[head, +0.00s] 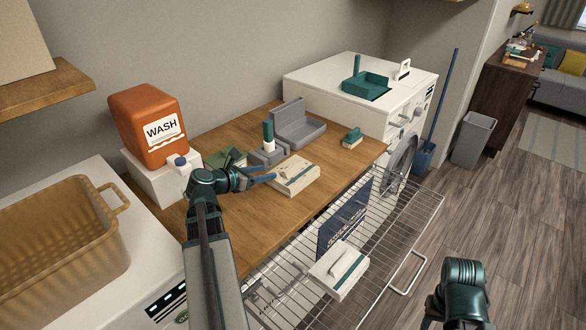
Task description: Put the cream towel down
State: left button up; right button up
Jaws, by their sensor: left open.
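A folded cream towel (297,174) with a dark stripe lies flat on the wooden counter (215,210), near its front edge. My left gripper (266,178) is open at the towel's left side, with its blue fingertips close to the towel's edge. I cannot tell whether they touch it. A second folded cream piece (340,268) with a teal stripe lies on the pulled-out wire basket (400,215), below the counter. My right arm shows at the bottom right, but its fingers are not visible.
A grey open box (300,128), a green-capped bottle (268,135) and a teal brush (352,137) stand on the counter. An orange WASH container (148,125) is at the left. A wicker basket (60,245) sits on a white machine.

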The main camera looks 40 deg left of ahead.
pick_arm(q)
jog(key=b, duration=0.3)
send_near(290, 168)
jog(key=x, duration=0.4)
jog(key=shift+w+a, duration=0.15)
jog(key=shift+w, duration=0.05)
jog(key=shift+w+f, duration=0.15)
jog(key=shift+w, duration=0.35)
jog(key=b+x, duration=0.2)
jog(key=x, duration=0.3)
jog(key=shift+w+f+b, duration=0.1)
jog(key=shift+f+b, duration=0.1)
jog(key=shift+b, duration=0.15)
grip_shut()
